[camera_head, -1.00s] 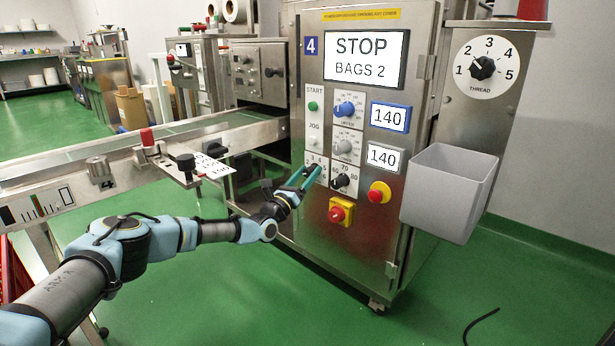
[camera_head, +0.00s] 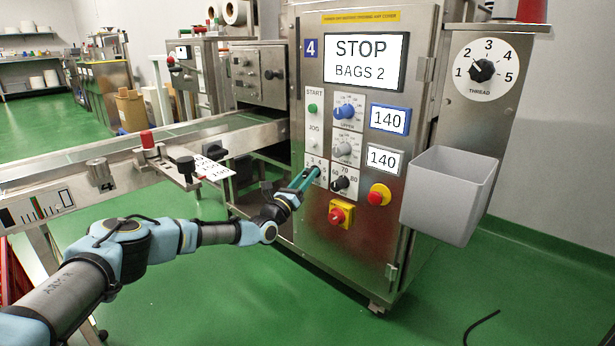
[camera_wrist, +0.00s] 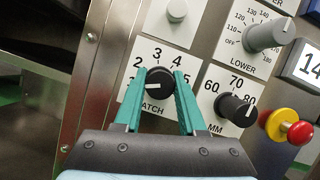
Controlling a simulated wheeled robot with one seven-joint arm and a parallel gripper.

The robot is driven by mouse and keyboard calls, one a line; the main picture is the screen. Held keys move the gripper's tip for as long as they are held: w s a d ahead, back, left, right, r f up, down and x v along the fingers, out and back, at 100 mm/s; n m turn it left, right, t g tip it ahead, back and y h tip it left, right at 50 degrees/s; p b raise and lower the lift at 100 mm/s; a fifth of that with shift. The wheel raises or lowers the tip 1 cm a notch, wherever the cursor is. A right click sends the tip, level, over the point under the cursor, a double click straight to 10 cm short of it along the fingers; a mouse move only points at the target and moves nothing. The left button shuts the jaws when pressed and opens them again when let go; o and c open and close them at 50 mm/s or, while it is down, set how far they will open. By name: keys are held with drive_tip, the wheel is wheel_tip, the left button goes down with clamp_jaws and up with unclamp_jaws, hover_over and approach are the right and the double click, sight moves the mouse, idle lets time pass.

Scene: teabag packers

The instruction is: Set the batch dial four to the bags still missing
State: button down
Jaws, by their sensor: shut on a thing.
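My gripper (camera_head: 312,174) is at the lower left of the machine's front panel. In the wrist view its teal fingers (camera_wrist: 157,90) are shut on the black batch dial (camera_wrist: 160,96), one on each side. The dial's white pointer mark points left, toward the left finger. The figures 2, 3 and 4 show above the dial; the figure at the pointer is hidden. In the head view the fingers cover the dial. The machine's number plate (camera_head: 310,48) reads 4. Its screen (camera_head: 364,60) reads STOP, BAGS 2.
The black MM dial (camera_wrist: 233,107) is close right of the batch dial. A grey LOWER knob (camera_wrist: 266,36), a white jog button (camera_wrist: 177,10) and a red stop button (camera_wrist: 299,132) are nearby. A grey bin (camera_head: 450,195) hangs at the right. A conveyor (camera_head: 130,160) runs left.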

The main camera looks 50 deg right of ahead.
drive_tip(key=shift+f+m+g, duration=0.1)
drive_tip(key=shift+m+g, duration=0.3)
drive_tip(key=shift+m, duration=0.1)
drive_tip(key=m+g+b, duration=0.1)
drive_tip(key=m, duration=0.1)
drive_tip(key=m+g, duration=0.1)
drive_tip(key=m, duration=0.2)
drive_tip(key=shift+f+m+g+b, duration=0.1)
drive_tip(key=shift+m+g+b, duration=0.2)
drive_tip(key=shift+g+b, duration=0.1)
drive_tip(key=m+g+y+b, duration=0.1)
drive_tip(key=m+g+b, duration=0.1)
drive_tip(key=m, duration=0.4)
drive_tip(key=shift+g, duration=0.6)
drive_tip(key=m+g+y+b, duration=0.1)
drive_tip(key=m, duration=0.2)
drive_tip(key=m+y+b, duration=0.1)
drive_tip(key=m, duration=0.2)
drive_tip(key=shift+g, duration=0.4)
drive_tip(key=m+y+b, duration=0.1)
drive_tip(key=m, duration=0.1)
drive_tip(key=m+y, duration=0.1)
drive_tip(key=m, duration=0.2)
drive_tip(key=shift+g+b, duration=0.4)
drive_tip(key=shift+c, duration=2.4)
unclamp_jaws()
drive_tip(key=shift+r, duration=0.2)
